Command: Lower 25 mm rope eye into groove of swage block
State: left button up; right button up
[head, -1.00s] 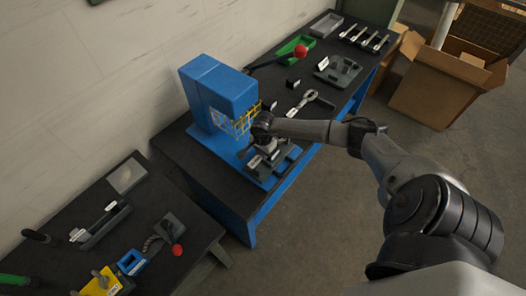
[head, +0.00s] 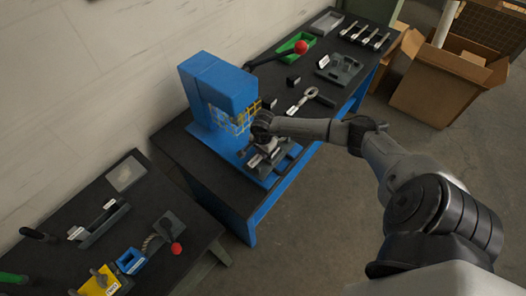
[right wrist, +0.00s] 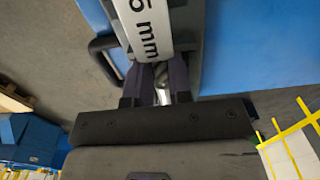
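My right gripper (head: 263,144) is at the front of the blue press (head: 218,88), over the dark swage block (head: 284,160) on its base. The right wrist view shows its two dark fingers (right wrist: 161,84) close together, with a grey metal piece, apparently the rope eye (right wrist: 163,96), between them. A white label (right wrist: 146,24), cut off at the top edge and showing "mm", lies just beyond the fingertips. The groove is hidden, and I cannot tell whether the eye touches the block. My left gripper is not in view.
A yellow guard mesh (head: 240,117) is close behind the gripper. A red-knobbed lever (head: 300,47), a green tray (head: 295,46) and a ringed tool (head: 311,94) lie farther along the bench. A second bench (head: 90,190) with fixtures stands at left; cardboard boxes (head: 440,90) stand at right.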

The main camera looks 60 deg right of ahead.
jog(key=o, duration=0.4)
jog(key=shift+o, duration=0.5)
notch_tip(320, 180, up, 12)
jog(key=b, duration=0.1)
jog(key=shift+b, duration=0.35)
jog(key=shift+r, duration=0.95)
